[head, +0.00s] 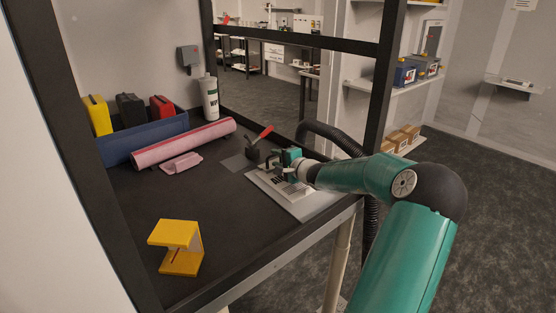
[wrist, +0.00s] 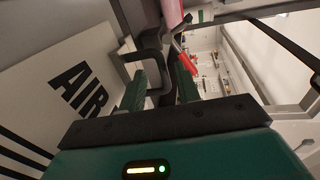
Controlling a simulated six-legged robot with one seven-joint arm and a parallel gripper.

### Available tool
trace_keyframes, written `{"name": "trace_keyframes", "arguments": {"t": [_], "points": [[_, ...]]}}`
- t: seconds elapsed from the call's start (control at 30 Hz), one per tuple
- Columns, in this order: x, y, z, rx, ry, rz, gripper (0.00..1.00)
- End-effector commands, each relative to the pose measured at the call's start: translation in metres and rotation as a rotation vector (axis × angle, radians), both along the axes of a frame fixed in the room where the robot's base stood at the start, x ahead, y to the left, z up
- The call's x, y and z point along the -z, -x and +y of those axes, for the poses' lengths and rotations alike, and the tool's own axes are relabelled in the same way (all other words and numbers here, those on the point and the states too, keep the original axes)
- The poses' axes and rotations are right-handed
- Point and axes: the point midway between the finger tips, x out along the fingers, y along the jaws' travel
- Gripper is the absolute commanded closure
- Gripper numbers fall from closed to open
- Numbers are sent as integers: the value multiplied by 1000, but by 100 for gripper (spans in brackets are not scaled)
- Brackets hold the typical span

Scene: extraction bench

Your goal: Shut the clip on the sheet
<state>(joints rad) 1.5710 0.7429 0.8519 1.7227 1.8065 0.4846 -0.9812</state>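The clip (head: 253,150) is a black clamp with a red-tipped handle that sticks up at a slant. It stands on a grey plate at the far edge of the sheet (head: 312,200). The sheet is pale with dark print, and large letters show on it in the wrist view (wrist: 62,75). My gripper (head: 278,164) is low over the sheet, just right of the clip. In the wrist view its two green fingers (wrist: 160,90) are apart, with the clip's black parts (wrist: 152,58) and red handle (wrist: 187,64) just beyond them. Whether they touch the clip is unclear.
A yellow block-shaped stand (head: 175,247) is on the near bench. A pink roll (head: 185,143) and a small pink piece (head: 181,164) lie left of the clip. Behind are a blue bin (head: 140,144) and a white bottle (head: 209,98). A black hose (head: 335,135) and frame post are at right.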

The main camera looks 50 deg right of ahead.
Motion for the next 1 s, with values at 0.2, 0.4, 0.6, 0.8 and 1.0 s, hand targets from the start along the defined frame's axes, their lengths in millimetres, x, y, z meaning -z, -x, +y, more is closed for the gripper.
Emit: {"name": "trace_keyframes", "arguments": {"t": [0.2, 0.4, 0.6, 0.8, 1.0], "points": [[-14, 0, 0, -1, 4, 0, 67], [-43, 8, 6, 2, 5, 3, 67], [-68, 23, 21, 0, 5, 2, 67], [-91, 38, 33, 2, 5, 2, 67], [-103, 58, 51, 1, 4, 2, 67]]}}
